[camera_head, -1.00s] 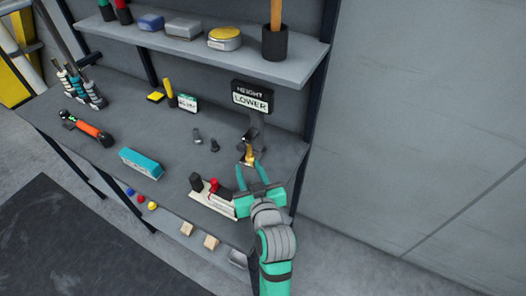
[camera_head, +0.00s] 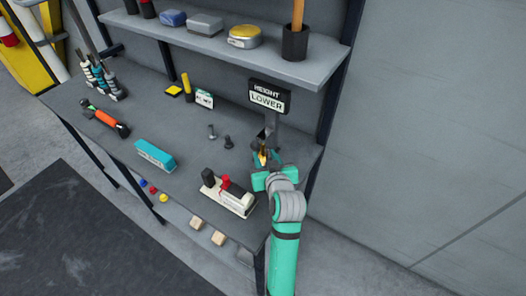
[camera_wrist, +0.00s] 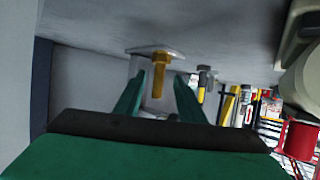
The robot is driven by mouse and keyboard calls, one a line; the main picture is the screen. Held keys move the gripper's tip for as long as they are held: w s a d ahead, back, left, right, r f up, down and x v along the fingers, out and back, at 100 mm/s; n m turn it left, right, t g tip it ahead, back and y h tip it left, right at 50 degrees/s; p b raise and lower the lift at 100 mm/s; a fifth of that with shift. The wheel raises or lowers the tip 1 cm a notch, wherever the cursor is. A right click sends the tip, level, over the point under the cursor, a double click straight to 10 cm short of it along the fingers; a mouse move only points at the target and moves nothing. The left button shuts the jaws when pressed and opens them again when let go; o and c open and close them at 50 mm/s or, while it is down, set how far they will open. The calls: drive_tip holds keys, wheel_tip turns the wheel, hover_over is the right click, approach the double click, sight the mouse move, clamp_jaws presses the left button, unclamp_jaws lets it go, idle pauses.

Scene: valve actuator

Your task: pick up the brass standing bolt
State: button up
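In the wrist view, the brass bolt (camera_wrist: 158,76) hangs upside down in the picture, between the two green fingers. My gripper (camera_head: 265,158) reaches over the bench to the bolt. In the wrist view my gripper (camera_wrist: 157,96) is open, with a finger on each side of the bolt and visible gaps. In the head view the fingers partly hide the bolt.
A grey bolt (camera_head: 211,131) and a dark bolt (camera_head: 228,142) stand to the left. A shelf (camera_head: 220,48) hangs above the bench.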

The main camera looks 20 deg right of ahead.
sight(263, 150)
drive_tip(key=shift+x, duration=1.45)
drive_tip(key=shift+d, duration=0.1)
drive_tip(key=shift+c, duration=0.2)
clamp_jaws()
drive_tip(key=shift+r, duration=0.15)
drive_tip(key=shift+r, duration=0.55)
drive_tip(key=shift+s, duration=0.15)
